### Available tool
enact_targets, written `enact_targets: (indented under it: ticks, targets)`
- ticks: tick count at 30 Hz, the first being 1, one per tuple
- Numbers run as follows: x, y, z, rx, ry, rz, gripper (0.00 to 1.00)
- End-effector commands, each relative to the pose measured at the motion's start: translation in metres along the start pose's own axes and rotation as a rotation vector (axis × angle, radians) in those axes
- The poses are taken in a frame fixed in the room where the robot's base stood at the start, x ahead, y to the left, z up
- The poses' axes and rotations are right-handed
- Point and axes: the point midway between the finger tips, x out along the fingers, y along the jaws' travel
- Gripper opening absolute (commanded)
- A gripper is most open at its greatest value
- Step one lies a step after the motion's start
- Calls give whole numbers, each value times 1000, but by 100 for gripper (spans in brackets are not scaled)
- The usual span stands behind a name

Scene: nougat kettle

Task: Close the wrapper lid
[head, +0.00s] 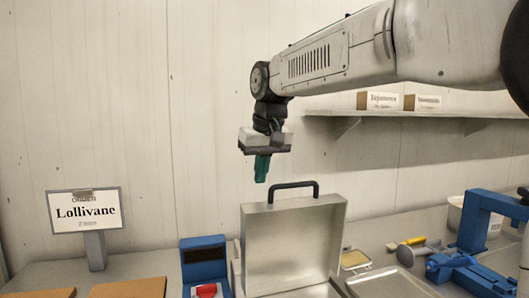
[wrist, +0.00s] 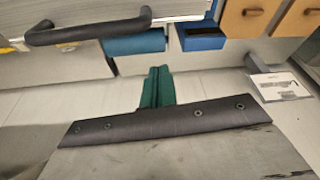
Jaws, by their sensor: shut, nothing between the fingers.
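The wrapper is a silver metal box whose lid (head: 292,243) stands open, about upright, with a black bar handle (head: 293,187) on its top edge. In the wrist view the handle (wrist: 88,28) shows at the upper left, with part of the pale metal lid behind it. My gripper (head: 262,180) has teal fingers pointing down, shut and empty. In the head view it hangs just above and left of the handle, apart from it, and appears to be on the wall side. The fingers also show in the wrist view (wrist: 157,90). The wrapper's inside is mostly hidden.
A blue box (head: 205,262) with a red item stands left of the wrapper. An order sign (head: 86,211) reading Lollivane and brown boards (head: 130,288) are farther left. A blue device (head: 470,262) stands at right. A wall shelf (head: 420,114) carries two small boxes.

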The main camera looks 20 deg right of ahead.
Motion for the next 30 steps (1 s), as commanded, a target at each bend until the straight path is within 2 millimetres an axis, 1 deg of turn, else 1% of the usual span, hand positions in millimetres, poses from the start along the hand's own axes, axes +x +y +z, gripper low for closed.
enact_targets:
  ticks: [1,2,3,6,10,14,24,28,30]
  targets:
    - [11,0,1,0,-2,0,0]
    - [12,0,3,-1,-1,0,0]
    - [6,-1,11,-1,3,0,0]
    - [1,-1,24,-1,3,0,0]
    - [-2,-1,34,-2,1,0,0]
    - [-3,-1,38,-1,1,0,0]
    - [-3,-2,38,-2,3,0,0]
    - [-4,-6,42,-10,21,1,0]
    - [-5,-12,47,-19,40,1,0]
